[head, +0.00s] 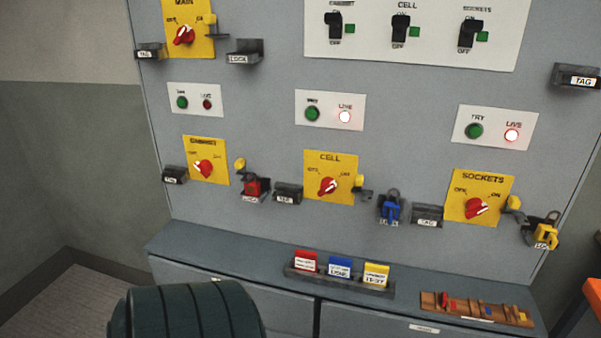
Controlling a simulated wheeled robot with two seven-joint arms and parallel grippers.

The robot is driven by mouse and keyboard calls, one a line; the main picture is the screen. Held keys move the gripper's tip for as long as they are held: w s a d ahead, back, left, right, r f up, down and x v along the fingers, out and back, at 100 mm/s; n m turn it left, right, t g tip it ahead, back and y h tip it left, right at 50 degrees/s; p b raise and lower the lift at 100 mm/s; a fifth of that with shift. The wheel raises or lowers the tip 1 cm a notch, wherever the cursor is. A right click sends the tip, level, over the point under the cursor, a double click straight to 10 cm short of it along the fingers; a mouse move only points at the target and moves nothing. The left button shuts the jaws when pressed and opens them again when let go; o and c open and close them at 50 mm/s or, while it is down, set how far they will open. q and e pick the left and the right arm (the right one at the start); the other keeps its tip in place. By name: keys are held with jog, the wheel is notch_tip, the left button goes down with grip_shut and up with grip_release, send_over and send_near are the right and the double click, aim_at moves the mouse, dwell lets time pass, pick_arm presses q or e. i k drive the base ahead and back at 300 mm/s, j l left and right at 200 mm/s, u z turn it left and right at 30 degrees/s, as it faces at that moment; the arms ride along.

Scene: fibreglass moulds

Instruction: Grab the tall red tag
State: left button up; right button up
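A red-topped tag (306,261) with a white lower part stands upright at the left end of a dark rack (350,287) on the grey ledge. A blue-topped tag (340,267) and a yellow-topped tag (376,274) stand to its right in the same rack. The printing on the tags is too small to read surely. Neither of my grippers is in view, and nothing visible is touching the red tag.
A wooden board (490,315) with small coloured pieces lies right of the rack. The grey panel (270,240) rises behind, with switches, red rotary knobs and padlocks. A dark green ribbed shape (185,312), unclear what, covers the bottom left. An orange edge shows far right.

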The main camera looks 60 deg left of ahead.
aim_at(306, 260)
jog(key=u, duration=1.95)
